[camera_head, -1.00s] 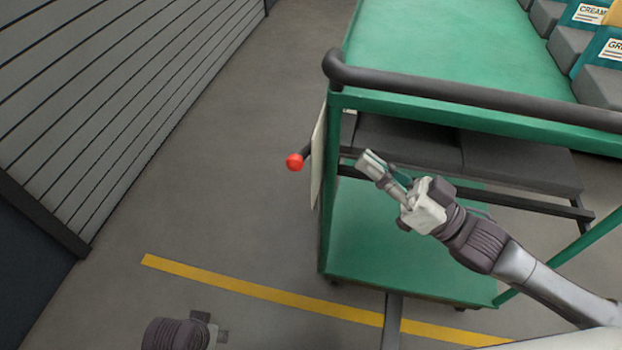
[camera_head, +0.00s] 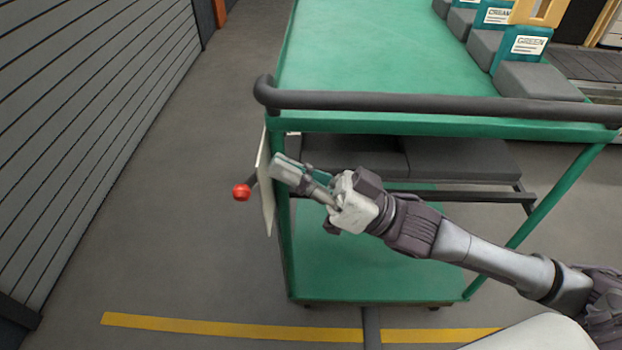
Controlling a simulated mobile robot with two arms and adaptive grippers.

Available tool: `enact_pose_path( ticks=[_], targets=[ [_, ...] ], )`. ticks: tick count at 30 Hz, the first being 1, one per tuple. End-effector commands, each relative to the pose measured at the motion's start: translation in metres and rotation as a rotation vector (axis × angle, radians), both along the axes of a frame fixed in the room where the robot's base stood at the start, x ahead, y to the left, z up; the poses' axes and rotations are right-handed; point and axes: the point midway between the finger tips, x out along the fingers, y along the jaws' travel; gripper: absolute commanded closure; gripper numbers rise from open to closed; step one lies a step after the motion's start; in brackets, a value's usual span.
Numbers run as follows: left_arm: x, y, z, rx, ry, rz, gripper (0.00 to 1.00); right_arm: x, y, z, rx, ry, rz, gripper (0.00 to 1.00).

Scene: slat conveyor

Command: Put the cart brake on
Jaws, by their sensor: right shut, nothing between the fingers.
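The green cart (camera_head: 380,65) stands in front of me with a dark push handle (camera_head: 430,103) along its near edge. On its left side is a pale upright plate (camera_head: 265,182). A lever with a red ball knob (camera_head: 241,192) sticks out to the left of that plate. My right gripper (camera_head: 278,168) is shut and empty, just under the handle by the cart's left post. Its fingertips point left, close to the plate and apart from the red knob. My left gripper does not show.
A grey slatted shutter wall (camera_head: 85,110) runs along the left, with free floor between it and the cart. A yellow floor line (camera_head: 230,329) crosses in front. Grey blocks with teal labelled holders (camera_head: 522,50) stand at the back right.

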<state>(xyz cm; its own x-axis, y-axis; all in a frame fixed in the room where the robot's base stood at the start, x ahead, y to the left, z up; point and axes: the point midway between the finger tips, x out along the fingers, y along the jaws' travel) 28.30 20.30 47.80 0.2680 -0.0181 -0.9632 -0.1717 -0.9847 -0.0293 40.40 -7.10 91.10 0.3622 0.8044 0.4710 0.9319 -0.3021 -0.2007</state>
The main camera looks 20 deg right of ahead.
Motion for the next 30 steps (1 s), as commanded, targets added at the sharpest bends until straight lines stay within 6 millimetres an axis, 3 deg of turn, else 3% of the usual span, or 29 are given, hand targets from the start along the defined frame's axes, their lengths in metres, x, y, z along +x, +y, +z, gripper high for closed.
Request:
enact_pose_path(
  ticks=[6, 7, 9, 15, 30],
  targets=[
    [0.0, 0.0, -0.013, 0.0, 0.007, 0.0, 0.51, 0.016, 0.037, 0.02, 0.003, 0.0, 0.002, 1.0],
    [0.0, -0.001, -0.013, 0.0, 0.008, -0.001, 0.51, 0.015, 0.036, 0.008, 0.0, 0.006, 0.0, 1.0],
    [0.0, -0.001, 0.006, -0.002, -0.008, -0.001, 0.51, 0.013, 0.038, -0.004, -0.001, 0.007, 0.0, 1.0],
    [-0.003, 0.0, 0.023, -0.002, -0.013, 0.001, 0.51, 0.01, 0.041, -0.018, -0.002, 0.002, -0.001, 1.0],
    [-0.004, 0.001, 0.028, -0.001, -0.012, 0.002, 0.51, 0.009, 0.042, -0.021, -0.003, -0.005, 0.0, 1.0]
  ],
)
